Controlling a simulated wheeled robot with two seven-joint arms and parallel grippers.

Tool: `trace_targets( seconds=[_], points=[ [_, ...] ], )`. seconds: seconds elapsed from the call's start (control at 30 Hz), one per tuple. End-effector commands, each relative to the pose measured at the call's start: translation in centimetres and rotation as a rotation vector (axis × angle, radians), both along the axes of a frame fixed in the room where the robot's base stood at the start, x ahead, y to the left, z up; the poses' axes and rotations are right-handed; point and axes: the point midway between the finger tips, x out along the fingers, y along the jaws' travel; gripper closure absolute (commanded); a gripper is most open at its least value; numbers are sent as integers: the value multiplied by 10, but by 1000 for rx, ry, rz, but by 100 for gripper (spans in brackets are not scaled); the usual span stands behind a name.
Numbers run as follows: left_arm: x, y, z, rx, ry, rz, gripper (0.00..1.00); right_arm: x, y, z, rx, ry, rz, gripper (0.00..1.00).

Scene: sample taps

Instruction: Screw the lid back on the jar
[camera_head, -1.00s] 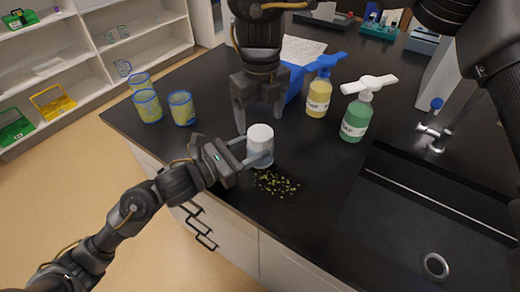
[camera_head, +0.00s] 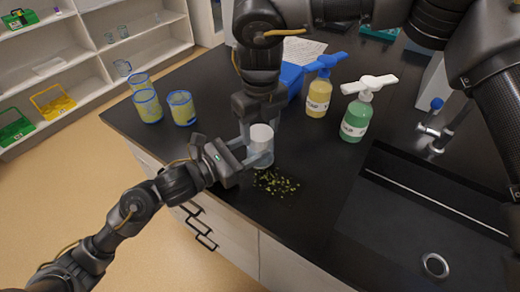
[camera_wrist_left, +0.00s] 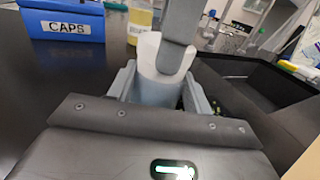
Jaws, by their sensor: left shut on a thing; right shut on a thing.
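The clear jar (camera_head: 263,157) stands upright on the black counter near its front edge, with the white lid (camera_head: 261,133) at its top. My left gripper (camera_head: 252,151) is shut on the jar's body from the left. My right gripper (camera_head: 260,126) comes down from above and is shut on the lid, one finger at each side. In the left wrist view the jar (camera_wrist_left: 152,91) sits between my left fingers, and a finger of my right gripper covers part of the lid (camera_wrist_left: 149,47). The lid's seating on the rim is hard to judge.
Green bits (camera_head: 275,184) lie scattered in front of the jar. Several yellow-filled beakers (camera_head: 181,108) stand to the left. A yellow bottle (camera_head: 318,96), a green bottle (camera_head: 356,118) and a blue box labelled CAPS (camera_wrist_left: 65,23) are behind. The sink (camera_head: 400,225) is right.

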Motion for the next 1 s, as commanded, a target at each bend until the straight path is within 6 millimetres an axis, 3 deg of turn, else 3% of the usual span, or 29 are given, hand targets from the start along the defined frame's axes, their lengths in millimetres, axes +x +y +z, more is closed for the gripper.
trace_targets(
  seconds=[0.2,0.23,0.43,0.77,1.0],
  points=[
    [0,0,1,-1,-1,0,100,0,0,0,-1,-1,-1,70],
    [0,0,1,-1,-1,0,100,0,0,0,-1,-1,-1,41],
    [0,0,1,-1,-1,0,100,0,0,0,0,0,-1,17],
    [0,0,1,-1,-1,0,100,1,0,4,1,-1,-1,17],
    [0,0,1,-1,-1,0,100,1,0,43,0,-6,-2,17]
  ],
)
